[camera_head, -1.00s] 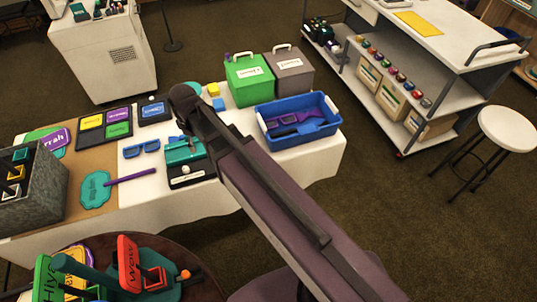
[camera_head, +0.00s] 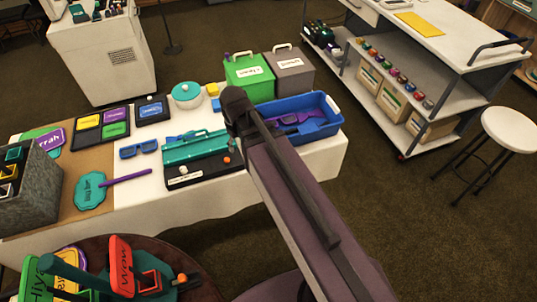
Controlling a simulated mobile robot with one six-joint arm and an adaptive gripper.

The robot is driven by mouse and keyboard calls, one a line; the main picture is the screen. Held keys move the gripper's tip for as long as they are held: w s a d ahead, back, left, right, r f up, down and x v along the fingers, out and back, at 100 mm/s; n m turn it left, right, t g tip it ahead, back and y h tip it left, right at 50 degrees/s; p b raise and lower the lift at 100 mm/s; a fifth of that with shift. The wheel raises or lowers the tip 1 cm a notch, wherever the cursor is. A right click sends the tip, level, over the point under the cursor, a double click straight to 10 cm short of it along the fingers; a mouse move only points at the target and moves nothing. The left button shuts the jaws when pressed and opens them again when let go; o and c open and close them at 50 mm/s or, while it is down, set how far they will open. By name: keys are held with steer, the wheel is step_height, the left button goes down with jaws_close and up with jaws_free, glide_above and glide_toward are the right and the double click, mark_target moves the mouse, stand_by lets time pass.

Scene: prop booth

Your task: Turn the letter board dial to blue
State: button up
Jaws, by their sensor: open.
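My gripper (camera_head: 238,137) is over the right end of a teal-topped black device on the white table; my dark wrist and arm hide most of it, and nothing shows held in it. The device (camera_head: 203,173) has a label on its front edge, a white knob (camera_head: 183,170) at its front left and an orange knob (camera_head: 227,160) at its right, just below my gripper. I cannot tell whether it is the letter board, nor which knob is the dial. I see no contact.
A blue tub (camera_head: 322,127) with purple things stands to the right. Behind are a green box (camera_head: 248,75), a grey box (camera_head: 291,75) and a round teal container (camera_head: 187,95). Blue glasses (camera_head: 139,148) lie to the left. A round table with props is in front.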

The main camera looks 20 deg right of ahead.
steer(key=s+d+f+m+b, duration=0.2)
steer(key=s+d+m, duration=0.2)
steer(key=d, duration=0.4)
steer(key=shift+s+d+f+m, duration=0.2)
steer(key=shift+s+d+m, duration=0.1)
stand_by(0.3)
steer(key=shift+r, duration=0.1)
step_height(320, 180, up, 5)
steer(key=p, duration=0.4)
steer(key=shift+f+p, duration=0.2)
steer(key=shift+p, duration=0.2)
